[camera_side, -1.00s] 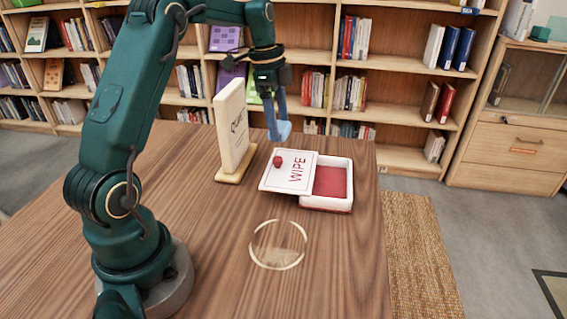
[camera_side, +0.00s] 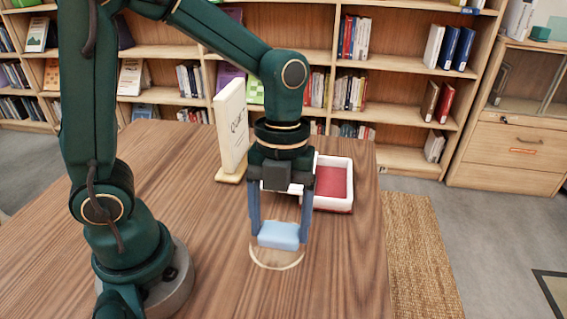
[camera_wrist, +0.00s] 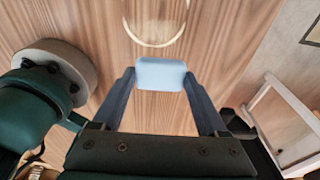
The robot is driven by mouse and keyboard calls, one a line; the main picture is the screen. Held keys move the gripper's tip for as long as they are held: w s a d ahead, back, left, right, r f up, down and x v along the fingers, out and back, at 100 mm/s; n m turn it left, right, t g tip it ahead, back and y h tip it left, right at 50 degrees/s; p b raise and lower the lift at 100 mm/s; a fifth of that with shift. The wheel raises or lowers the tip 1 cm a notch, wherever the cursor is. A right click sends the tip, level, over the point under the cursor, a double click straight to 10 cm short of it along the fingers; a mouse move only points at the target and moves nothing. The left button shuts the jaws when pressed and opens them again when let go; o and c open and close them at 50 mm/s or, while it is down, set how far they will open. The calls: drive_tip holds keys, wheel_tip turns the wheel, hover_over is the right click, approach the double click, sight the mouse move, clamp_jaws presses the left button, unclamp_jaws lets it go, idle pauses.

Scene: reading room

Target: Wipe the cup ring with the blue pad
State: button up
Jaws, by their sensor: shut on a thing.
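My gripper (camera_side: 279,238) points down and is shut on the light blue pad (camera_side: 280,235), one finger at each end of it. The pale cup ring (camera_side: 276,268) is on the wooden table. In the side view the pad covers the ring's far part. In the wrist view the pad (camera_wrist: 160,74) is between my fingertips and the ring (camera_wrist: 155,44) shows beyond it, cut by the top edge. I cannot tell whether the pad touches the table.
The white box with a red inside (camera_side: 331,183) stands behind my gripper, and its WIPE lid is mostly hidden. An upright sign (camera_side: 232,130) on a wooden foot is at the left. The table front (camera_side: 335,280) is clear around the ring.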

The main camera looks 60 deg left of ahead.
hover_over(262, 268)
drive_tip(key=w+d, duration=0.2)
drive_tip(key=w, duration=0.1)
drive_tip(key=shift+s+a+f, duration=0.1)
drive_tip(key=shift+s+f, duration=0.05)
drive_tip(key=shift+f, duration=1.3)
drive_tip(key=shift+s+f, duration=0.1)
drive_tip(key=shift+f, duration=1.3)
wheel_tip(262, 268, down, 2)
drive_tip(key=shift+f, duration=0.1)
drive_tip(key=shift+w+a, duration=0.5)
drive_tip(key=shift+w, duration=0.15)
drive_tip(key=shift+c, duration=0.6)
drive_tip(key=shift+w+a+f, duration=0.1)
drive_tip(key=shift+w+a, duration=3.1)
drive_tip(key=shift+s+a, duration=0.1)
drive_tip(key=shift+a, duration=0.2)
drive_tip(key=shift+s+a, duration=0.45)
drive_tip(key=shift+s, duration=0.15)
drive_tip(key=shift+s+d, duration=3.75)
drive_tip(key=shift+d, duration=0.15)
drive_tip(key=shift+s+a, duration=0.5)
drive_tip(key=shift+a, duration=0.05)
drive_tip(key=shift+w+a, duration=3.6)
drive_tip(key=shift+a, duration=0.25)
drive_tip(key=shift+w+a, duration=0.15)
wheel_tip(262, 268, up, 8)
